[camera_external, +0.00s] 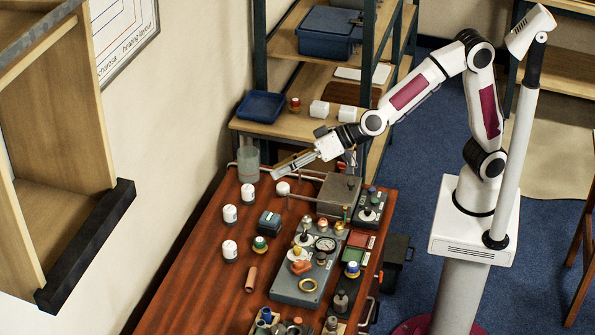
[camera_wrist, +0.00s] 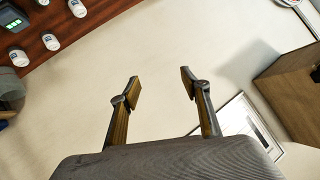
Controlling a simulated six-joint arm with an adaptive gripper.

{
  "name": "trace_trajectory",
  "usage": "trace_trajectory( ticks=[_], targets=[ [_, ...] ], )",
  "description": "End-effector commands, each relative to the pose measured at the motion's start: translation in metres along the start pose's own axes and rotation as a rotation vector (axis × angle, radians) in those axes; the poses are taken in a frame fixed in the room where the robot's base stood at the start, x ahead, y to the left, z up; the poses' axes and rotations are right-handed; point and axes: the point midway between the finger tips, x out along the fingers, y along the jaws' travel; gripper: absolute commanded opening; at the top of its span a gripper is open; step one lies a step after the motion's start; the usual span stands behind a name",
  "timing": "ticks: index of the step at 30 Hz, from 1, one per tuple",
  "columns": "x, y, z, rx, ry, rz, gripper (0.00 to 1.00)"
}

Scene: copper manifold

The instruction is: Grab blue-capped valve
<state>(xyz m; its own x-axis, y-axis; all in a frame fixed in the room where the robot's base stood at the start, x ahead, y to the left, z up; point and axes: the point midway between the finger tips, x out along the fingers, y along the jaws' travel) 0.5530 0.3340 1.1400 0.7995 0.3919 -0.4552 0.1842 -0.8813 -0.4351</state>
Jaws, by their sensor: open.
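A small valve with a blue cap and a yellow ring (camera_external: 352,269) stands at the right side of the wooden table, beside the grey manifold plate. Another blue-topped piece (camera_external: 266,314) sits at the table's front. My gripper (camera_external: 277,171) is high over the table's far left part, well away from the blue-capped valve. In the wrist view, its two fingers (camera_wrist: 160,86) are spread apart with nothing between them. The wrist view does not show the blue-capped valve.
The grey manifold plate (camera_external: 285,286) carries a gauge, knobs and a brass ring. A green-capped piece (camera_external: 260,244) and several white jars (camera_external: 230,251) stand left of it. A grey box (camera_external: 338,194) and a glass beaker (camera_external: 248,164) are at the back.

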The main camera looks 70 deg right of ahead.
Motion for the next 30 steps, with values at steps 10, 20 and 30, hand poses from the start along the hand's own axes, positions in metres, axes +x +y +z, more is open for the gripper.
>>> trace_trajectory(
  ticks=[10, 20, 30],
  targets=[
    [0.059, -0.034, 0.039, 0.035, 0.088, 0.028, 0.46],
    [0.099, -0.054, 0.09, 0.044, 0.18, 0.086, 0.46],
    [0.121, -0.063, 0.157, 0.024, 0.283, 0.167, 0.46]
  ],
)
